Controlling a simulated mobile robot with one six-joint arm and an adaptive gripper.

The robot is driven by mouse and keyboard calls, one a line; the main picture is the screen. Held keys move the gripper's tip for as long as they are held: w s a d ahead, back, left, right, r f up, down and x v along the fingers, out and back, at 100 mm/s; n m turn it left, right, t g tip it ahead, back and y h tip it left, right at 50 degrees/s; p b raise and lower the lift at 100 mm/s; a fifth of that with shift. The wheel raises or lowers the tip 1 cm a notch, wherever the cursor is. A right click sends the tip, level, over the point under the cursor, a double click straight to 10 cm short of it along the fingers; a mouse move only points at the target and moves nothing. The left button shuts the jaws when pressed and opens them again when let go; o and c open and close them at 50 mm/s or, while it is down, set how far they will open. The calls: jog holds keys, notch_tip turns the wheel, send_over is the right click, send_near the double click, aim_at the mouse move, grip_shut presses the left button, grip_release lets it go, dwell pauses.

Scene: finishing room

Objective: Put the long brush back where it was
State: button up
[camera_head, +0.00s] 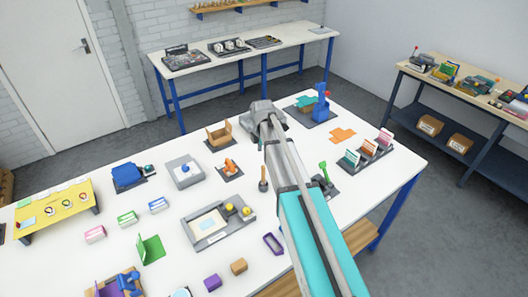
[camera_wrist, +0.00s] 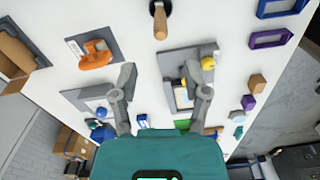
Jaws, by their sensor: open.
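A slim wooden-handled tool (camera_head: 263,182) with a darker end is on the white table just left of my arm. It also shows at the top of the wrist view (camera_wrist: 160,22), beyond my fingertips and apart from them. I cannot tell for sure whether it is the long brush. A green long-handled item (camera_head: 323,171) stands at a dark grey holder (camera_head: 331,191) right of my arm. My gripper (camera_wrist: 160,80) is open with nothing between its fingers, above the table. My arm hides part of the table in the head view.
An orange item (camera_head: 230,165) on a grey plate and a grey tray (camera_head: 210,237) with yellow knobs lie left of my arm. A purple frame (camera_head: 273,243) lies near the front edge. A card rack (camera_head: 368,153) stands at the right. Small bare patches separate the things.

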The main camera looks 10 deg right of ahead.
jog(key=shift+s, duration=0.15)
jog(key=s+m, duration=2)
jog(key=s, duration=0.2)
jog(key=shift+d+m, duration=0.4)
